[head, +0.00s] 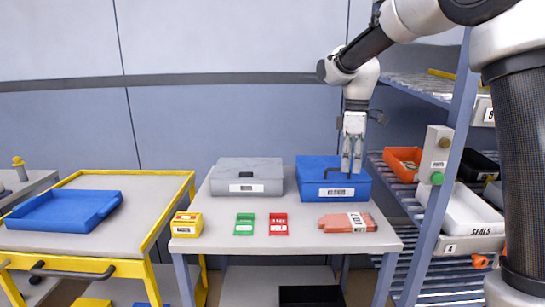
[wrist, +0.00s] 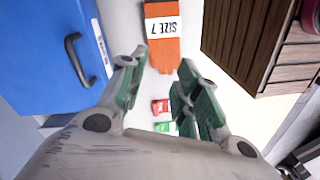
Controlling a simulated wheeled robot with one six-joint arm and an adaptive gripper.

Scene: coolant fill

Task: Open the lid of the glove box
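A blue box (head: 320,176) with a dark handle and a white label on its front stands on the table, its lid down. A grey box (head: 247,170), also shut, with a dark handle and a white label, stands to its left. The head view is too small to read either label. My gripper (head: 351,168) points down at the blue box's right half and hides part of it. In the wrist view, the blue box (wrist: 35,50) and its handle (wrist: 76,60) lie left of my gripper (wrist: 162,62), whose fingers are apart and empty. Contact with the box cannot be told.
An orange glove (head: 347,223) with a label reading SIZE 7 lies in front of the blue box. Green (head: 244,224) and red (head: 278,224) packets and a yellow box (head: 186,224) lie along the table (head: 215,243). A shelf rack (head: 446,180) stands close on the right.

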